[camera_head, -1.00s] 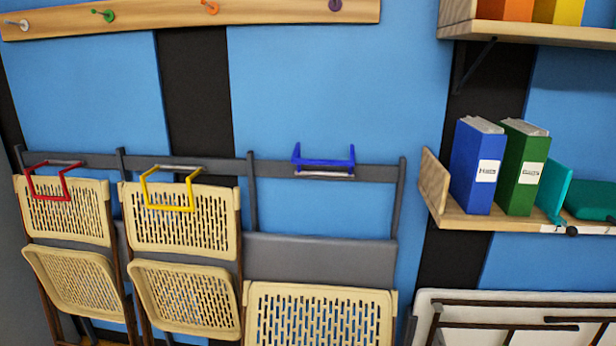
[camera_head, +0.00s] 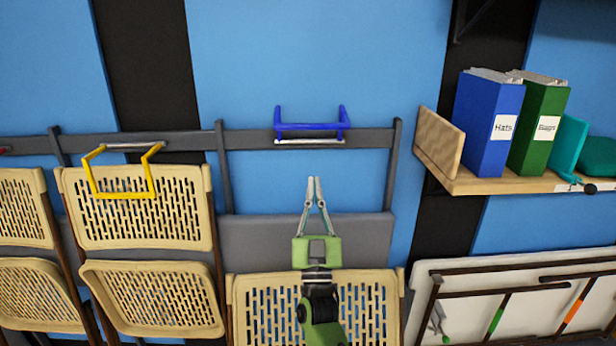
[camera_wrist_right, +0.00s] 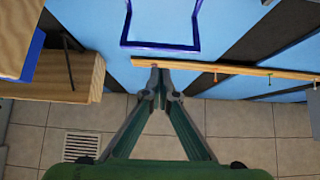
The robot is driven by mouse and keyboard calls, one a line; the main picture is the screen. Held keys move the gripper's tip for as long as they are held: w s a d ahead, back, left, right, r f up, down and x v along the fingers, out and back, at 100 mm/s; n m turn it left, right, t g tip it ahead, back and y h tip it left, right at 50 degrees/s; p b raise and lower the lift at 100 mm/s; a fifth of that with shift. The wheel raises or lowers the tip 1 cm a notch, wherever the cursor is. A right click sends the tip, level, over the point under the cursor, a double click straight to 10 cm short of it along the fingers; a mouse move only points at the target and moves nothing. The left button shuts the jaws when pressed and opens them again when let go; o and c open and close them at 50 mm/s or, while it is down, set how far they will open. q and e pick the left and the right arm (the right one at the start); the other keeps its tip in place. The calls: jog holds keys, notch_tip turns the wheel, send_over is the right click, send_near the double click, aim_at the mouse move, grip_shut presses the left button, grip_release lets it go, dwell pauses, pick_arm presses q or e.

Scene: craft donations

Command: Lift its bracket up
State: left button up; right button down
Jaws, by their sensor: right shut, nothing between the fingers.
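The blue bracket (camera_head: 312,126) is a U-shaped bar on the dark grey wall rail, above the rightmost folding chair (camera_head: 312,300). Its arms point up and it is not around that chair. It also shows at the top of the right wrist view (camera_wrist_right: 160,47). The yellow bracket (camera_head: 124,194) hangs down in front of the top of the middle chair (camera_head: 190,215). My right gripper (camera_head: 314,180), green with grey fingers, is shut and empty. In the head picture its tips are below the blue bracket, apart from it. My left gripper is not in view.
A wooden shelf (camera_head: 470,184) with blue and green binders (camera_head: 490,135) juts out to the right. A white folded table (camera_head: 450,275) leans below it. Another chair (camera_head: 25,205) stands at far left. The blue wall is bare above the rail.

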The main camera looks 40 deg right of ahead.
aim_at(312, 128)
jog(key=p+x, duration=0.3)
jog(key=x, duration=0.7)
jog(key=shift+w+d+r, duration=0.1)
jog(key=shift+w+r, duration=0.05)
jog(key=shift+w, duration=0.05)
jog(key=shift+w+d+r+p, duration=0.2)
jog(key=shift+w+r+p, duration=0.05)
jog(key=shift+p, duration=0.05)
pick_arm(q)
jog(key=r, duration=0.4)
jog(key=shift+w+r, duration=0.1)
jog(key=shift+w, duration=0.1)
pick_arm(e)
jog(key=shift+w+d+r, duration=0.15)
jog(key=shift+w+d, duration=0.05)
jog(key=shift+w, duration=0.1)
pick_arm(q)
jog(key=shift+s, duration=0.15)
